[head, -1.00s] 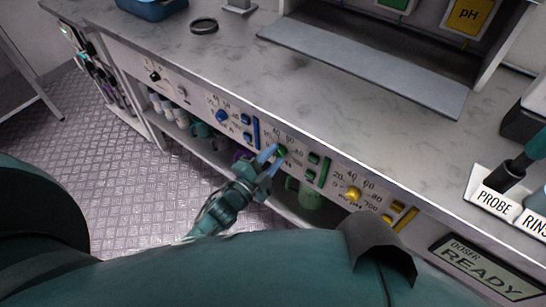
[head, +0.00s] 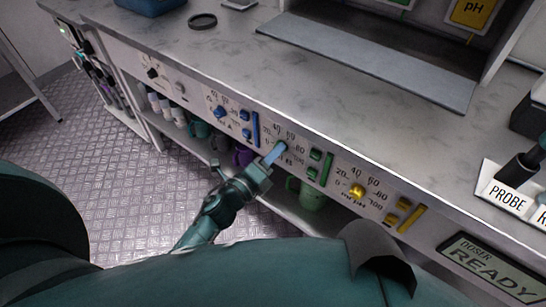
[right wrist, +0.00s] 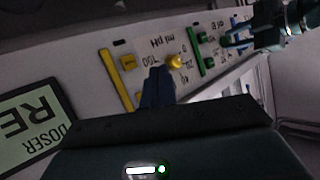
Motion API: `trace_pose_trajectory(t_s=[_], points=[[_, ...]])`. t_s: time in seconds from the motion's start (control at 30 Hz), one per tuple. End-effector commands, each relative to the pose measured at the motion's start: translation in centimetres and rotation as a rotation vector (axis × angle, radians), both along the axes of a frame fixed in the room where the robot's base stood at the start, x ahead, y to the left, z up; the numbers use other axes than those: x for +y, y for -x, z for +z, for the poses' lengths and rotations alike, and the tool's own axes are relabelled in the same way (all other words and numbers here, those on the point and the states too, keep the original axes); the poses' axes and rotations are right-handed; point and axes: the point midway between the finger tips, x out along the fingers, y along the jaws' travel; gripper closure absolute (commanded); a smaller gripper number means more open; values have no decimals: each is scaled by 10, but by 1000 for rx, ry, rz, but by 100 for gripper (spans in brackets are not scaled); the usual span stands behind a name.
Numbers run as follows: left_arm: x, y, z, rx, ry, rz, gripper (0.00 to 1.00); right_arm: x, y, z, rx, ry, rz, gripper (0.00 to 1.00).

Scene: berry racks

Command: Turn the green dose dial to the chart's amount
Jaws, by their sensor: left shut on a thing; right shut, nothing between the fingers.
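My left gripper (head: 274,155) reaches up to the front panel in the head view. Its blue fingers are closed on the green dose dial, which they and the hand hide almost wholly. Scale figures such as 40 and 80 show around the dial; its pointer setting cannot be read. In the right wrist view my left gripper (right wrist: 238,40) shows at the upper right. My right gripper (right wrist: 158,87) is shut and empty there, its blue fingers in front of the panel just below the yellow dial (right wrist: 175,61). A green card (head: 396,3) is cut off at the top, its amount unreadable.
Right of my left gripper are green buttons (head: 315,155), a green bar (head: 327,169) and the yellow dial (head: 357,191). A blue dial (head: 218,112) is to the left. The doser display (head: 495,270) reads READY. A shelf with mugs lies below the panel.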

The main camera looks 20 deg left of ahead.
Motion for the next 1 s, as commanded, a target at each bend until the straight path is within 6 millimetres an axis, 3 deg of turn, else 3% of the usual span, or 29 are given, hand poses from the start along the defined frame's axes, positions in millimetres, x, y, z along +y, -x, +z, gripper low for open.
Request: trace_pose_trajectory(t_s=[1.0], points=[[0,0,-1,-315,-871,-1,94,-20,12,9,-143,23,-35,100]])
